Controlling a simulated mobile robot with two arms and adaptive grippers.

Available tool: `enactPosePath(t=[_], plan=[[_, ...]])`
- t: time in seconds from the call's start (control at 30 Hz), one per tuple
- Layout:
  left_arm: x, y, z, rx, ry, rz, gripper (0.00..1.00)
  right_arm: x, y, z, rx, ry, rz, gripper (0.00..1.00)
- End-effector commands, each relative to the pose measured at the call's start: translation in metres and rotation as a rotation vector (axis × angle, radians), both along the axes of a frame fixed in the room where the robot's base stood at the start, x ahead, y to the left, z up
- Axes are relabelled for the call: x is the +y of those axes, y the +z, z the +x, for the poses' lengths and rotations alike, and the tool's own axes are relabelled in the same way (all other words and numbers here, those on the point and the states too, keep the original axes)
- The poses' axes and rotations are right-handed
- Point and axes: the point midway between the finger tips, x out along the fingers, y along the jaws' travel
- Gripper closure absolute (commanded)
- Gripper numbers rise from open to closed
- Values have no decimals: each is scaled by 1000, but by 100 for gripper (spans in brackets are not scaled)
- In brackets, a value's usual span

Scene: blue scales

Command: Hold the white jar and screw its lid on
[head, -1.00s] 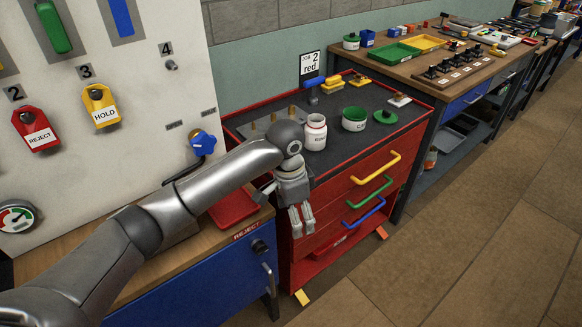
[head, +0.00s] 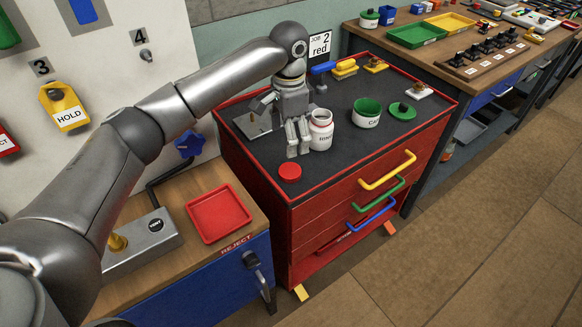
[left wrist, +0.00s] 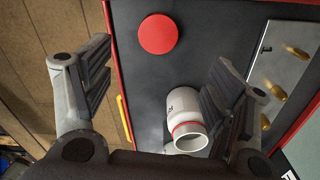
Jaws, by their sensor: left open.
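The white jar (head: 321,136) stands upright and open on the dark top of the red cabinet, its label partly hidden by my gripper. In the left wrist view the jar (left wrist: 185,112) shows an open mouth with a red ring at its neck. A round red lid (head: 290,172) lies flat near the cabinet's front left edge; it is also clear in the left wrist view (left wrist: 158,34). My left gripper (head: 298,152) is open and empty, pointing down just left of the jar. In the wrist view the jar appears close to the right finger; contact cannot be told. My right gripper is not in view.
A metal plate with brass pegs (left wrist: 285,75) lies behind my gripper. A red tray (head: 218,212) sits on the lower bench. The cabinet top right of the red lid is clear.

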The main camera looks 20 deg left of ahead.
Motion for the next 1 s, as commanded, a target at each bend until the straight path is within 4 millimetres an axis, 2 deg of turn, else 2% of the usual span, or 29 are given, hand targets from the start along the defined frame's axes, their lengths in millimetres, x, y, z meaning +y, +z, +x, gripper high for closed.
enactPosePath(t=[0.07, 0.17, 0.27, 0.4, 0.53, 0.83, 1.0], plan=[[0, -2, 0, 0, 0, 0, 21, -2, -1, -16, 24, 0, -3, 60], [0, -12, -1, 3, 1, 1, 21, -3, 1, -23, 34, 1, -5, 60], [0, -28, -1, 4, 1, 0, 21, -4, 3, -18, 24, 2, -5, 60], [0, -48, -1, 1, 1, -1, 21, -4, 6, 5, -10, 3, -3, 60], [0, -56, -1, 1, 0, 1, 21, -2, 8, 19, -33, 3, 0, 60], [0, -58, -1, 0, 0, 0, 21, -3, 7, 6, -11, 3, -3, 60], [1, -75, -6, 3, 0, 2, 21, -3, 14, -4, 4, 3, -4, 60]])
